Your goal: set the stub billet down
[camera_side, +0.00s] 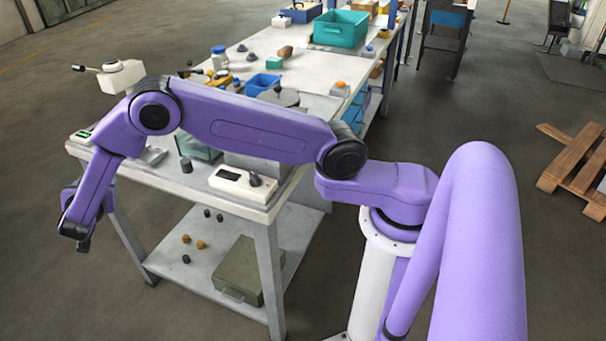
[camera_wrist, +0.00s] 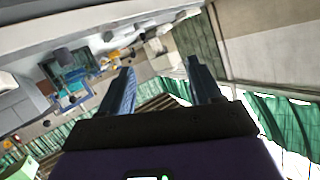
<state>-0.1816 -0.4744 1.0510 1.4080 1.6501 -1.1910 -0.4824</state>
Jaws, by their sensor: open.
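My gripper (camera_side: 82,244) hangs off the left end of the bench in the side view, below the bench top and clear of it. In the wrist view its two fingers (camera_wrist: 159,66) stand apart with nothing between them. A short dark cylinder (camera_side: 186,165), which looks like the stub billet, stands upright on the near end of the bench top (camera_side: 205,200). It is well to the right of my gripper and apart from it. I cannot make it out surely in the wrist view.
A white device (camera_side: 122,76) stands at the left corner. Small dark and brown pieces and a green-grey box (camera_side: 237,270) lie on the lower shelf. Open floor surrounds my gripper.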

